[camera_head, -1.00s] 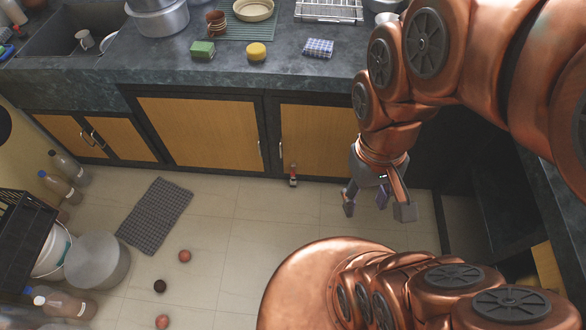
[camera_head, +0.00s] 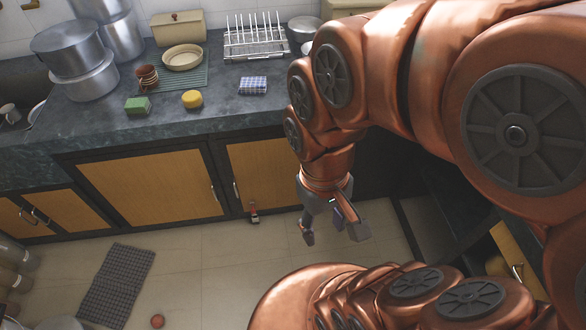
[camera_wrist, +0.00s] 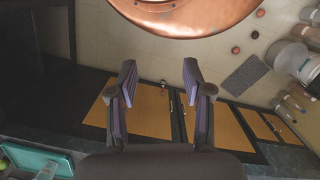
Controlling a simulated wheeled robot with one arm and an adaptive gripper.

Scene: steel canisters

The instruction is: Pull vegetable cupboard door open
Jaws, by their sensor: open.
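Yellow wood cupboard doors sit under the dark counter; which one is the vegetable cupboard I cannot tell. In the head view a wide door (camera_head: 145,190) and a narrower door (camera_head: 265,170) stand side by side, both shut, with slim handles near their shared post. Smaller doors (camera_head: 65,207) are at the left. Another yellow panel with a handle (camera_head: 509,242) shows at the lower right, partly hidden by my arm. My gripper (camera_head: 333,234) is open and empty, pointing down in front of the counter, right of the narrower door. The wrist view shows its spread fingers (camera_wrist: 159,70) and a door (camera_wrist: 145,112) beyond.
A small red-and-dark object (camera_head: 253,212) is by the narrower door's foot.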

